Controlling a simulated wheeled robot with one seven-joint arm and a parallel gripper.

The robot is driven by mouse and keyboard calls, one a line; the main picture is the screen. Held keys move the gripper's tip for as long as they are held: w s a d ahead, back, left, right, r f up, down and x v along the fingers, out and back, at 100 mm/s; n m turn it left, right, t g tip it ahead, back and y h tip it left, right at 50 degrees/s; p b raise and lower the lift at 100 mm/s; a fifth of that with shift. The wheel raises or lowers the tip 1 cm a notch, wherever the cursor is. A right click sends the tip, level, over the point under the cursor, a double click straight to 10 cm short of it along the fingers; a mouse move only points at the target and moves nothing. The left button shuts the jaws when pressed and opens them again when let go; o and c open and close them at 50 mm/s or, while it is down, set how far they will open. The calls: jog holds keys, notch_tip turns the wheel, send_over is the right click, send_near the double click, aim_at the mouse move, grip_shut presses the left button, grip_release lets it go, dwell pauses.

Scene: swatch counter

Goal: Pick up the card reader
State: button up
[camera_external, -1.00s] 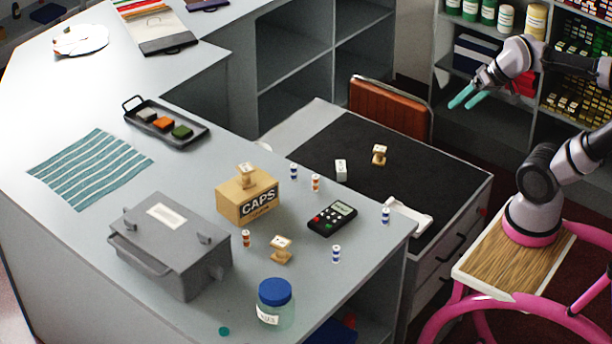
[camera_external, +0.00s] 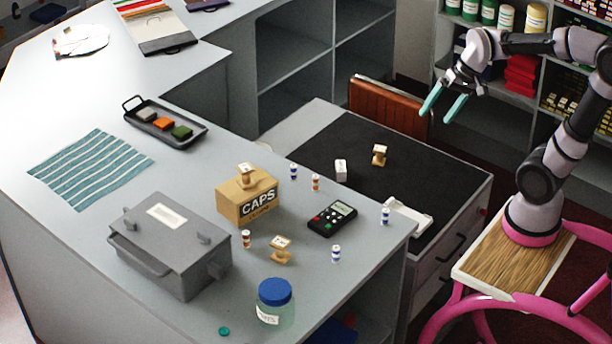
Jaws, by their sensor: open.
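The card reader (camera_external: 332,218) is a small black handheld device with a pale screen and a keypad with red and green keys. It lies flat on the grey counter, right of the cardboard CAPS box. My gripper (camera_external: 443,108) has two teal fingers, spread apart with nothing between them. It hangs in the air up and to the right of the card reader, in front of the shelves and clear of the counter.
Around the reader stand the CAPS box (camera_external: 248,201), small striped spools (camera_external: 336,253), a wooden stamp (camera_external: 281,249) and a white stand (camera_external: 408,216). A grey metal box (camera_external: 170,245) and a blue-lidded jar (camera_external: 275,303) stand nearer.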

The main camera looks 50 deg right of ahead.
jog(key=w+a+f+m+g+y, duration=0.4)
jog(key=w+a+f+m+y, duration=0.15)
jog(key=w+f, duration=0.65)
jog(key=m+y, duration=0.3)
jog(key=m, duration=0.3)
send_near(334, 213)
jog(key=x, duration=0.9)
jog(key=c, duration=1.3)
